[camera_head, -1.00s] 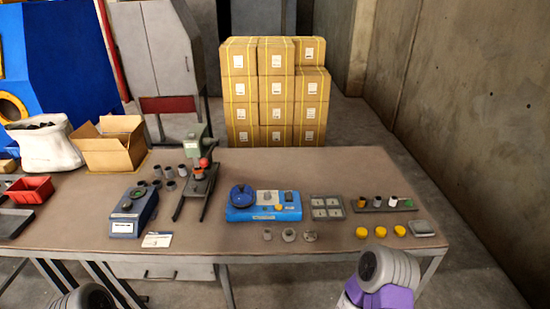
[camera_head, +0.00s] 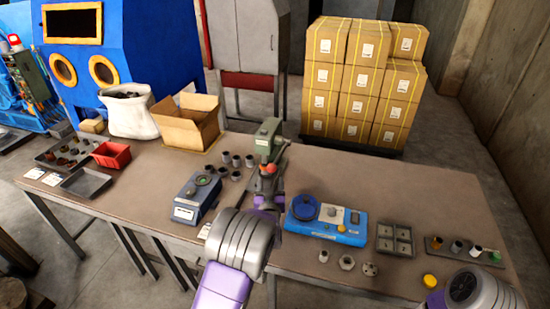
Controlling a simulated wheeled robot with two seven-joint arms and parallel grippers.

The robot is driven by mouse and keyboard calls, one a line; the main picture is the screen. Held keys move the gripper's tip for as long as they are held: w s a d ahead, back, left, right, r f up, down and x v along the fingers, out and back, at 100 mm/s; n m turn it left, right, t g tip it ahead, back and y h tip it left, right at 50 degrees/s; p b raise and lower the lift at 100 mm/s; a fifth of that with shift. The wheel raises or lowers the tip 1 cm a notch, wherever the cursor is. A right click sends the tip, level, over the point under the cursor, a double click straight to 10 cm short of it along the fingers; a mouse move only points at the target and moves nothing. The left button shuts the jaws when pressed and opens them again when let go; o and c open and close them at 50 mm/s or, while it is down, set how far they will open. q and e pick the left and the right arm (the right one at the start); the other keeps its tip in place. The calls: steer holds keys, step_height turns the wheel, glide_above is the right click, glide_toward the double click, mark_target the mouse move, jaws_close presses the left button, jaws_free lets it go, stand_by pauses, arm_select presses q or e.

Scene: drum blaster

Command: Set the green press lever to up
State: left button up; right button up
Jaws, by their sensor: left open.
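The green press (camera_head: 267,140) stands upright on the table, left of the blue machine. Red knobs (camera_head: 267,169) show low on its front; I cannot make out clearly how its lever is set. My left arm reaches up from the bottom centre, and my left gripper (camera_head: 277,170) is at the press, open, close to the red knobs. The arm and gripper hide the press's base and part of its front. I cannot tell whether the fingers touch the lever. My right arm shows at the bottom right, with its gripper out of view.
A blue-grey scale (camera_head: 196,197) and several grey cups (camera_head: 237,161) stand left of the press. A blue machine (camera_head: 325,219) is close on its right, then a grey tray (camera_head: 394,240). A cardboard box (camera_head: 188,125) is behind left. The table behind the blue machine is clear.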

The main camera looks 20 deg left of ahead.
mark_target(271, 171)
arm_select(q)
steer(key=shift+w+r, duration=0.3)
steer(key=shift+r, duration=0.2)
steer(key=shift+w+a, duration=0.15)
steer(key=shift+w, duration=0.15)
steer(key=shift+x, duration=3.1)
jaws_close()
